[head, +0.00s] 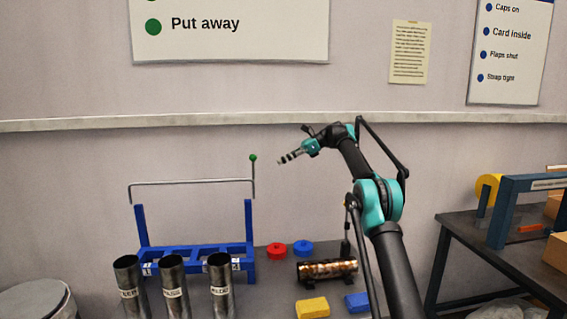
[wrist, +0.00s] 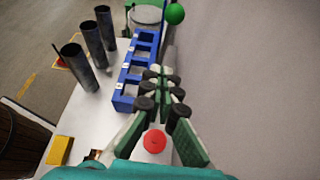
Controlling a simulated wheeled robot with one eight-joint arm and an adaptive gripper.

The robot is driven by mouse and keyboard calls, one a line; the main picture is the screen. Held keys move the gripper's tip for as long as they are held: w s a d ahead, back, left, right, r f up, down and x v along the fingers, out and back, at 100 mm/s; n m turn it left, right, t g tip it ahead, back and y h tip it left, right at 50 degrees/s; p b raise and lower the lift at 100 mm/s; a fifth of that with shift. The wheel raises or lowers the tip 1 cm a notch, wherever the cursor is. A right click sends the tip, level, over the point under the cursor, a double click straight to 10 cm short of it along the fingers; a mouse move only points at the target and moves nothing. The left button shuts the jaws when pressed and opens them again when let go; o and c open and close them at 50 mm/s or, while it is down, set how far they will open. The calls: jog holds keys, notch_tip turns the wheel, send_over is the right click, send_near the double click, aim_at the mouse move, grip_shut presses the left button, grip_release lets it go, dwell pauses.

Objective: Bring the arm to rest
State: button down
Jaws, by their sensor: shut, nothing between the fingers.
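My arm (head: 390,240) reaches up and bends left above the table. My gripper (head: 283,160) is in the air over the table, left of the arm's elbow and in front of the wall. In the wrist view my gripper (wrist: 160,74) has its fingers together with nothing between them. Below the gripper are the blue rack (head: 192,251) and a red cap (head: 277,251); the rack also shows in the wrist view (wrist: 123,100), as does the red cap (wrist: 154,141).
Three grey metal tubes (head: 171,284) stand in front of the rack. A rod with a green ball (head: 253,158) rises at the rack's right. A blue cap (head: 302,247), a coppery tube (head: 328,268), a yellow block (head: 312,307) and a blue block (head: 357,302) lie near the arm.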

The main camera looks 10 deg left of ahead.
jog(key=shift+d, duration=0.15)
jog(key=s+d+f+n+t+h, duration=0.6)
jog(key=s+d+f, duration=0.6)
jog(key=s+d, duration=0.45)
jog(key=s+d+f+n+h, duration=0.2)
jog(key=s+d+f, duration=0.4)
jog(key=s, duration=0.5)
jog(key=s+d+f+n+t+h, duration=0.1)
jog(key=s+d+f+n, duration=0.3)
jog(key=s, duration=0.7)
jog(key=s+d+f+n+t+h, duration=0.1)
jog(key=s+d+f+n+h, duration=0.2)
jog(key=s+d+f, duration=0.5)
jog(key=s+f, duration=0.3)
jog(key=shift+s+d+f, duration=0.15)
jog(key=shift+d+f, duration=0.05)
jog(key=shift+f, duration=0.1)
